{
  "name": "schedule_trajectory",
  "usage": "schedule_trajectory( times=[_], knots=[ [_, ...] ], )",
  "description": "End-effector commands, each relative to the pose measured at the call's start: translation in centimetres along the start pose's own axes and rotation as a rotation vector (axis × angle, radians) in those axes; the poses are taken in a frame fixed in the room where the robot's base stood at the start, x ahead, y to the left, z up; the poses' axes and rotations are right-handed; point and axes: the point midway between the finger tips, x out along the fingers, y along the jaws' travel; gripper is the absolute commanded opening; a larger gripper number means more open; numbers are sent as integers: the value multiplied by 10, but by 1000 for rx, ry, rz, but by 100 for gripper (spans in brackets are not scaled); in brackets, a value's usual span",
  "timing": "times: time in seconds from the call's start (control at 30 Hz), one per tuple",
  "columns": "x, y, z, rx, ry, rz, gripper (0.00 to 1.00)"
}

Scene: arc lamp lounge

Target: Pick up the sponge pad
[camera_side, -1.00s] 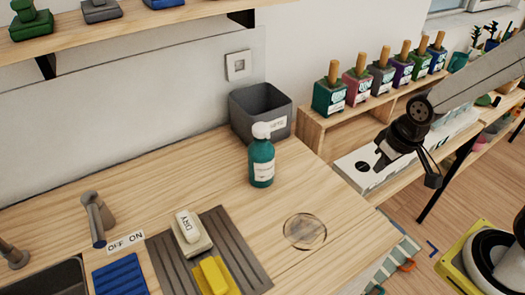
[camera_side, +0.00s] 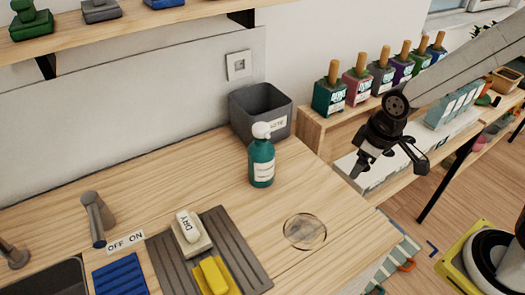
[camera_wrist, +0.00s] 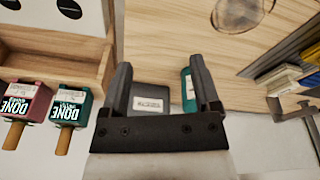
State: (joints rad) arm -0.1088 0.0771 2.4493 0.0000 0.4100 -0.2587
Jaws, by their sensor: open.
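A yellow pad that looks like the sponge pad (camera_side: 215,277) lies on a dark ribbed mat (camera_side: 240,250) at the front of the counter. A pale block marked DRY (camera_side: 191,232) sits on the same mat, just behind it. My gripper (camera_side: 388,168) is open and empty, in the air beyond the counter's right end, well away from the pad. In the wrist view my two fingers (camera_wrist: 161,80) are spread with nothing held. The mat and a yellow patch appear at the right edge of the wrist view, too small to make out well.
A teal pump bottle (camera_side: 262,163) and a grey bin (camera_side: 262,103) stand at the back of the counter. A round clear disc (camera_side: 305,231) lies near the front right. A tap (camera_side: 96,217) and a blue ribbed pad (camera_side: 120,274) are at the left.

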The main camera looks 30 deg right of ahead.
Motion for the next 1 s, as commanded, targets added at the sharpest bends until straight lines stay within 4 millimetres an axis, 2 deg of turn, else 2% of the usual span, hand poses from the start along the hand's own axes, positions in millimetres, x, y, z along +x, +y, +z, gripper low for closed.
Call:
schedule_trajectory(
  times=[0.2,0.5,0.8,1.0],
  knots=[
    [5,-38,-42,-441,-21,-37,79],
    [12,-104,-88,-1058,-34,-93,79],
    [19,-185,-117,-1675,-30,-155,79],
    [22,-245,-125,-2087,-18,-201,79]
  ],
)
